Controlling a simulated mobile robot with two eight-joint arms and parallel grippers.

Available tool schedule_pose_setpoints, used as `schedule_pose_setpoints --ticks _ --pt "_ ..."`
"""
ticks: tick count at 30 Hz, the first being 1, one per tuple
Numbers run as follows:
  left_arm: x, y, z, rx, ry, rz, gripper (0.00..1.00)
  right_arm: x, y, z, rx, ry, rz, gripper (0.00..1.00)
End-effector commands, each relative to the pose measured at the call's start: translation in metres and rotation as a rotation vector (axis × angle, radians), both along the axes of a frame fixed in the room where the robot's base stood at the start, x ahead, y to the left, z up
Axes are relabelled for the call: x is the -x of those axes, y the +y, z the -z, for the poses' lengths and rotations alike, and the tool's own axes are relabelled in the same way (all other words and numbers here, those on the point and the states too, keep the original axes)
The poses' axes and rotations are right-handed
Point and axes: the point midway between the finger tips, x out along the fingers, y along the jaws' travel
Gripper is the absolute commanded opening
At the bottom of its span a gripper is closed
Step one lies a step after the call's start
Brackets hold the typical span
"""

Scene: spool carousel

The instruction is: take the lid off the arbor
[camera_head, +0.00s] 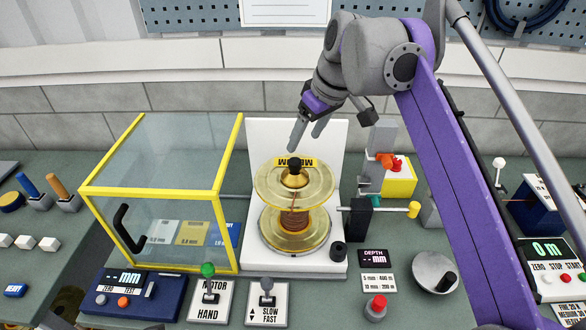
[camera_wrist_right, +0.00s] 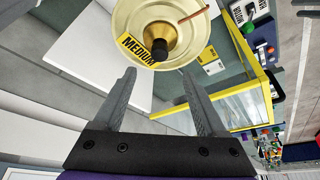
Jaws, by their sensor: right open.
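The arbor carries a spool (camera_head: 294,222) with clear amber flanges and copper-coloured winding, upright in front of a white back plate. On top sits a gold lid (camera_head: 295,179) with a black knob (camera_head: 294,165) and a yellow label behind it. In the right wrist view, the lid (camera_wrist_right: 157,38) with its black knob (camera_wrist_right: 160,48) and a "MEDIUM" label lies beyond the fingertips. My right gripper (camera_head: 307,138) is open and empty, above and slightly behind the knob, apart from it. Its two spread fingers also show in the wrist view (camera_wrist_right: 158,82). My left gripper is not visible.
A yellow-framed clear guard box (camera_head: 160,190) with a black handle stands close left of the spool. A rod with a yellow end (camera_head: 413,209) and black block is at right. Lever panels (camera_head: 210,302) and a red button (camera_head: 376,306) line the front.

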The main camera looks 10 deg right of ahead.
Motion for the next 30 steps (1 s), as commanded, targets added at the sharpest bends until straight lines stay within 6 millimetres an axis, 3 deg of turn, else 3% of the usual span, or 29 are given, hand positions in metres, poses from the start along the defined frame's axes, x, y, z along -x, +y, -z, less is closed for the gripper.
schedule_pose_setpoints --ticks 6,13,21,30 --pt "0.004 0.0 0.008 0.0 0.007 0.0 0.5 -0.011 0.007 0.035 0.0 0.001 0.0 0.74" --pt "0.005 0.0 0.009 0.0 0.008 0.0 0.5 -0.018 0.009 0.051 0.001 0.0 0.0 0.74" --pt "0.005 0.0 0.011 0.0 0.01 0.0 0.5 -0.031 0.013 0.087 0.001 0.0 0.0 0.74" --pt "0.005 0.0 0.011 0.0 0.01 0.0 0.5 -0.033 0.015 0.093 0.0 0.0 0.001 0.74"
